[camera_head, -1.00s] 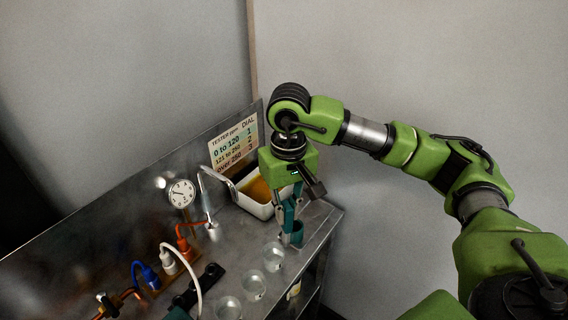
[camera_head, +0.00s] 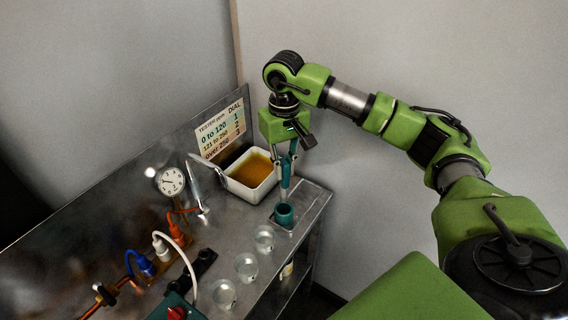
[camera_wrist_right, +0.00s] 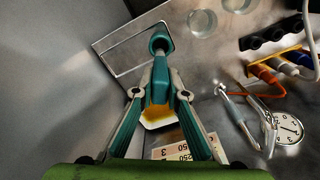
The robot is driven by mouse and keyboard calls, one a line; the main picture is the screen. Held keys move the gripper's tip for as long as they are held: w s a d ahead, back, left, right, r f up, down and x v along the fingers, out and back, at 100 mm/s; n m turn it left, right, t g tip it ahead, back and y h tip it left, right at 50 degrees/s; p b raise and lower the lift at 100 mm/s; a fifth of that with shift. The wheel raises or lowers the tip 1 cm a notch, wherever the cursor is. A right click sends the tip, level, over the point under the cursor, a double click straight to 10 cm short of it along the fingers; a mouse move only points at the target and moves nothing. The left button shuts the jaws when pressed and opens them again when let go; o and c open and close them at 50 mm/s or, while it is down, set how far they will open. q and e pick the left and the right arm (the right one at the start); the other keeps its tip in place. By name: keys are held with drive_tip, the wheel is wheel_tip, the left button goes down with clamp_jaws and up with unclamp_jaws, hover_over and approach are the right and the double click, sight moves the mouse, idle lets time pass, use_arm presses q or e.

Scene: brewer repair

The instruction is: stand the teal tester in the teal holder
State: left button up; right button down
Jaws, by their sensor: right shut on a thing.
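My right gripper (camera_head: 287,178) hangs above the teal holder (camera_head: 284,214), a round open cup near the bench's right end. The gripper is shut on the slim teal tester (camera_head: 285,184), which points down at the holder. In the right wrist view, the tester (camera_wrist_right: 159,88) lies between my two fingers (camera_wrist_right: 160,88), in line with the holder (camera_wrist_right: 160,41). The tester's lower end is close to the holder's mouth; I cannot tell whether it is inside. My left gripper is not in view.
A white tub of amber liquid (camera_head: 250,168) stands just behind the holder. Several clear cups (camera_head: 246,267) line the bench's front edge. A gauge (camera_head: 171,181), a dial chart (camera_head: 221,130) and coloured plugs (camera_head: 145,266) are to the left.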

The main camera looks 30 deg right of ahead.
sight(284, 187)
wheel_tip(284, 187, down, 2)
drive_tip(key=shift+f+b, duration=0.25)
drive_tip(key=shift+b, duration=0.4)
drive_tip(key=shift+f+b, duration=1.75)
drive_tip(key=shift+f, duration=0.3)
drive_tip(key=shift+f+b, duration=0.45)
drive_tip(key=shift+b, duration=0.25)
drive_tip(key=c, duration=1.4)
unclamp_jaws()
